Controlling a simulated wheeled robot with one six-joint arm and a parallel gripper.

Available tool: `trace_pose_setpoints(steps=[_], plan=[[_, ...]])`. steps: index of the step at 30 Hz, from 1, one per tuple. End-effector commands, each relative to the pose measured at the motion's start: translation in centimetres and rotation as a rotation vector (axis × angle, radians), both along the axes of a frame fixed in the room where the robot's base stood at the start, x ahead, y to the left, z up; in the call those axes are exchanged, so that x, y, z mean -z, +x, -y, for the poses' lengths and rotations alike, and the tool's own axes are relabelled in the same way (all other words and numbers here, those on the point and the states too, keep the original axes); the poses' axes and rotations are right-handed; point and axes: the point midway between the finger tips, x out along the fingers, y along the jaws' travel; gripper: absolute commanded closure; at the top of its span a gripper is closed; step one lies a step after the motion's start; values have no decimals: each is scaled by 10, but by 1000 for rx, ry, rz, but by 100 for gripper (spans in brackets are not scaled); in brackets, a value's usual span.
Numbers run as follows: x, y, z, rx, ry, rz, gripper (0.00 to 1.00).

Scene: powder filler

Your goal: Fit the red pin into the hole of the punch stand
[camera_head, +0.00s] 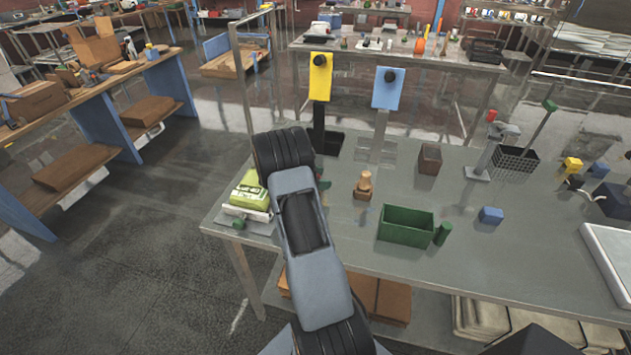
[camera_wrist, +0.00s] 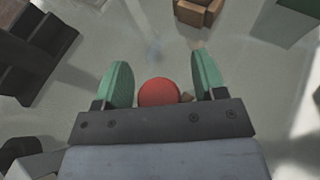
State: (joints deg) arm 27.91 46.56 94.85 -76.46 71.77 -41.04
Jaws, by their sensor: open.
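My gripper (camera_wrist: 161,72) points down over the grey table with its two green fingers apart. A round red thing (camera_wrist: 158,93), likely the red pin seen from its end, shows between the fingers in the wrist view, with a gap on each side. My arm hides it in the head view. A small brown block with a raised tan piece (camera_head: 364,186) stands just right of my gripper; the block also shows at the top of the wrist view (camera_wrist: 198,12). A grey upright stand with a red top (camera_head: 490,150) is farther right. I cannot tell which is the punch stand.
A green bin (camera_head: 405,226) and a green cylinder (camera_head: 442,233) stand near the table's front. A yellow panel (camera_head: 320,78) and a blue panel (camera_head: 388,88) stand at the back.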

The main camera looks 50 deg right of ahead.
Motion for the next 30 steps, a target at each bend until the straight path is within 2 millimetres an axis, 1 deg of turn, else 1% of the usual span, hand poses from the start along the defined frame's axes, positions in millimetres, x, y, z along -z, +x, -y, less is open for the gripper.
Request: trace_pose_setpoints(steps=[2,3,19,20,26,30], plan=[[0,0,0,-1,0,0,36],[0,0,0,0,0,0,38],[0,0,0,0,-1,0,88],[-1,0,0,0,-1,0,90],[-1,0,0,0,-1,0,90],[-5,1,0,0,-2,2,90]])
